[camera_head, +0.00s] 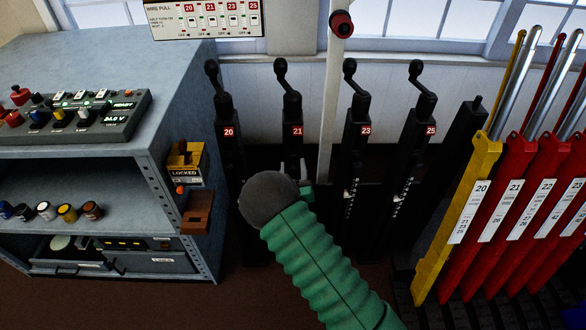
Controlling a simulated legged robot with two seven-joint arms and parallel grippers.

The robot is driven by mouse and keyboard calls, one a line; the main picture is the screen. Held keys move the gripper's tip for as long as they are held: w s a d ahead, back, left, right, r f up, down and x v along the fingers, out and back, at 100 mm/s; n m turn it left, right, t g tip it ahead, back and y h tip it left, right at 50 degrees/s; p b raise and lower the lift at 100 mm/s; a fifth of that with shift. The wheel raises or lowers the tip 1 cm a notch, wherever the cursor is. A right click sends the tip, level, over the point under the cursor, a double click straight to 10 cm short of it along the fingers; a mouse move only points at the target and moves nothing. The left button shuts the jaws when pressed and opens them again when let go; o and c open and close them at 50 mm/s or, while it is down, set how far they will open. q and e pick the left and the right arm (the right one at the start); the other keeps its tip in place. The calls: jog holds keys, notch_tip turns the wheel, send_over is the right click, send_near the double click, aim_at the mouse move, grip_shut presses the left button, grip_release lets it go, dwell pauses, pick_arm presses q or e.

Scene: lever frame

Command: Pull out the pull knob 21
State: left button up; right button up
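The pull knob 21 is a black unit with a cranked handle and round knob (281,66) at its top, standing in a row of similar units. Its red label "21" (297,131) faces me. The knob is upright and nothing touches its top. My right arm, in a green ribbed sleeve with a dark grey rounded joint, reaches up from the bottom and covers the lower part of unit 21. My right gripper (306,192) barely shows beside that joint, below the label; its fingers are mostly hidden. My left gripper is out of view.
Units 20 (228,131), 23 (365,129) and 25 (430,129) flank it. A white post (331,90) with a red knob rises close to the right of 21. A grey shelf cabinet (170,80) stands left; yellow and red levers (487,190) stand right.

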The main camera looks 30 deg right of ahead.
grip_shut()
jog(key=shift+a, duration=0.1)
dwell(1.1)
